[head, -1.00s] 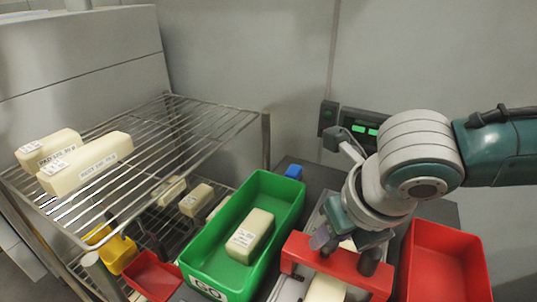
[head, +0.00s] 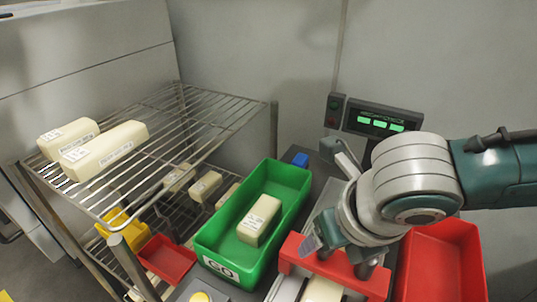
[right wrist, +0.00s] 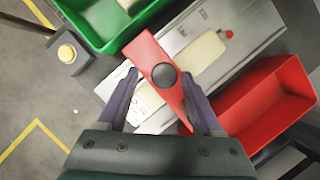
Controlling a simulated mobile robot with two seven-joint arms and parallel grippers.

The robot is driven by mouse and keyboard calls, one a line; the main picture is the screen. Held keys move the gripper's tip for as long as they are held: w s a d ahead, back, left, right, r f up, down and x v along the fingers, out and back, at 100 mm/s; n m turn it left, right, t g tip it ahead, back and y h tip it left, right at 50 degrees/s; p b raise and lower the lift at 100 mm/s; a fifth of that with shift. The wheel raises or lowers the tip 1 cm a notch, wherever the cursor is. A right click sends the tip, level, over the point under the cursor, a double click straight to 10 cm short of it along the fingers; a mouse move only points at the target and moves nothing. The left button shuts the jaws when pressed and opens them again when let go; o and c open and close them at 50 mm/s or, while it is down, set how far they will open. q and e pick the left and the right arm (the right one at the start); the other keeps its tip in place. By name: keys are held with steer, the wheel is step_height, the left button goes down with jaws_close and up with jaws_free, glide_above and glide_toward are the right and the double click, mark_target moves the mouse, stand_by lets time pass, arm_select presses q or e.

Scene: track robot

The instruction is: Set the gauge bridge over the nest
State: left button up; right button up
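The gauge bridge, a red bar (head: 340,268) with legs at its ends, stands across the metal nest plate (right wrist: 262,50) and over a cream block (right wrist: 203,54). The block also shows under the bridge in the head view (head: 322,290). The right wrist view shows the bridge (right wrist: 147,50) lying at a slant, with a round dark knob (right wrist: 163,76) on top. My right gripper (right wrist: 161,78) is open, one finger on each side of the bridge and its knob, with gaps visible in that view. In the head view, the right gripper (head: 338,254) partly covers the bridge. My left gripper is out of view.
A green bin (head: 212,240) holding a cream block is left of the nest, and a red bin (head: 445,270) is right. A wire rack (head: 150,130) with more blocks stands at far left. A lit display (head: 382,121) is behind. A yellow button (right wrist: 67,53) sits near the green bin.

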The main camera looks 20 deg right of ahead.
steer(key=shift+d, duration=0.1)
steer(key=p+v, duration=0.1)
steer(key=v, duration=0.9)
steer(key=shift+p, duration=0.3)
